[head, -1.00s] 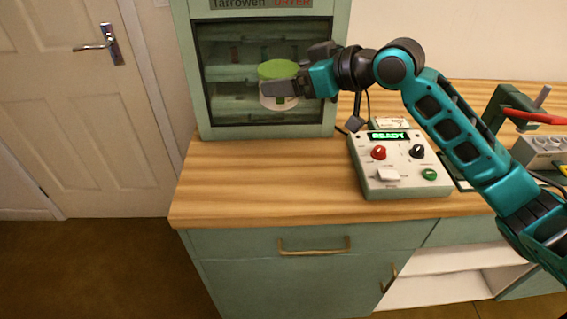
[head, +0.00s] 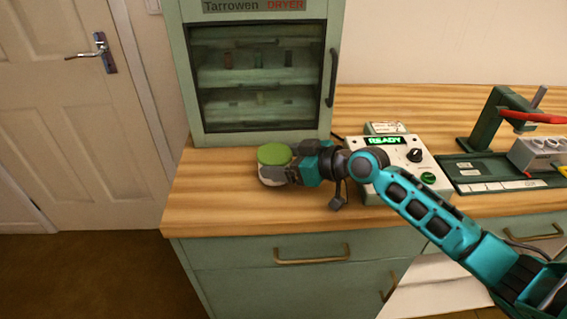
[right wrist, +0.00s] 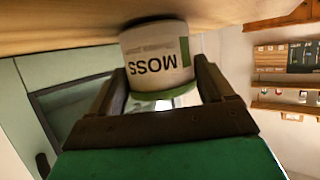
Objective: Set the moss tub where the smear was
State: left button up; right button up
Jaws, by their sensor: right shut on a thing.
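The moss tub (head: 274,154) is a short white tub with a green lid, at the left part of the wooden counter in front of the dryer. My right gripper (head: 284,172) is shut on its sides from the right. In the right wrist view, which is upside down, the tub (right wrist: 157,52) shows its MOSS label between the two fingers (right wrist: 160,82). The tub is upright, with its base at or very near the counter top; I cannot tell if it touches. No smear shows on the visible wood. My left gripper is not in view.
The dryer (head: 198,100), its glass door shut, stands behind the tub. A control box (head: 420,172) with a READY display is to the right, partly behind my arm. A green stand (head: 480,135) is farther right. Bare counter (head: 210,205) lies left and in front of the tub.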

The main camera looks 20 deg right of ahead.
jog(key=shift+f, duration=0.1)
jog(key=o, duration=0.8)
jog(key=shift+f, duration=0.2)
jog(key=o, duration=0.4)
jog(key=shift+r, duration=0.1)
jog(key=shift+c, duration=0.2)
jog(key=shift+r, duration=0.2)
jog(key=v, duration=1)
jog(key=shift+s+d+f, duration=0.15)
jog(key=shift+s+d, duration=0.05)
jog(key=shift+d, duration=0.05)
jog(key=shift+s+d+r, duration=0.35)
jog(key=shift+s+r, duration=0.05)
jog(key=shift+s, duration=0.1)
